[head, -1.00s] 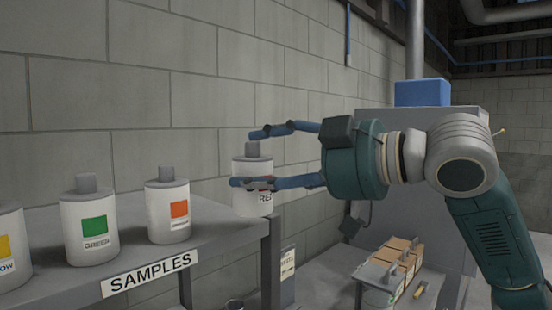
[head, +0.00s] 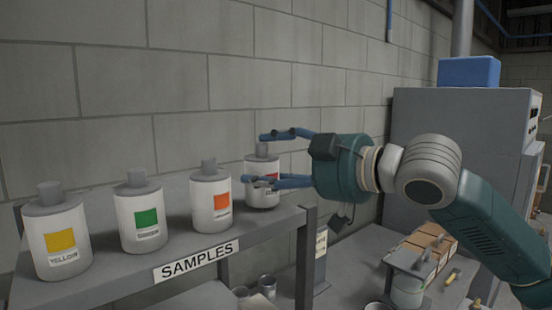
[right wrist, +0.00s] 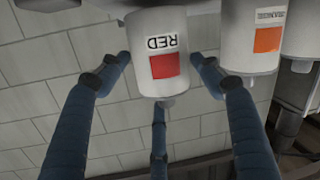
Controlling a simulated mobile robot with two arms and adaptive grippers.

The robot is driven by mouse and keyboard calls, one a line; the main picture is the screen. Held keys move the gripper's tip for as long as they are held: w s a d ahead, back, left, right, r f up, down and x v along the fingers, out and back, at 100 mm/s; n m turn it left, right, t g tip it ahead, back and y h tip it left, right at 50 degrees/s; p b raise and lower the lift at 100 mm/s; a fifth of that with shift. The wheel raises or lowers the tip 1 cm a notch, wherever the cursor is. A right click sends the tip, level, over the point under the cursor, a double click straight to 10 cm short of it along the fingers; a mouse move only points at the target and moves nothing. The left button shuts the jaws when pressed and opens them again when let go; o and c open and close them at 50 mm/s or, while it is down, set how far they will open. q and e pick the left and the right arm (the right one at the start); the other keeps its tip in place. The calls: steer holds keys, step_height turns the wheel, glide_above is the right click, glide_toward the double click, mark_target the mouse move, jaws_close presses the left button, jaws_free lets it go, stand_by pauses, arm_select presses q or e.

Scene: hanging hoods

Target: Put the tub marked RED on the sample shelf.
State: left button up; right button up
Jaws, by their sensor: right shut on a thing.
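The tub marked RED (head: 262,196) is white with a grey cap and a red square. It is at the right end of the sample shelf (head: 262,228), in line with the other tubs. I cannot tell whether its base touches the shelf top. My right gripper (head: 268,158) reaches in from the right and is shut on this tub, which is upright. In the right wrist view the tub (right wrist: 158,45) shows upside down, its red label between the blue fingers (right wrist: 158,85). My left gripper is out of view.
The orange tub (head: 211,205) stands just left of the red one, then the green tub (head: 139,223) and the yellow tub (head: 57,245). A block wall is behind. A grey cabinet (head: 450,150) and a lower bench with boxes (head: 425,240) are at right.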

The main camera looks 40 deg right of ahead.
steer(key=shift+w+f+b, duration=0.1)
steer(key=shift+f+b, duration=0.2)
steer(key=shift+f, duration=0.1)
stand_by(0.5)
steer(key=o, duration=1)
steer(key=v, duration=1.2)
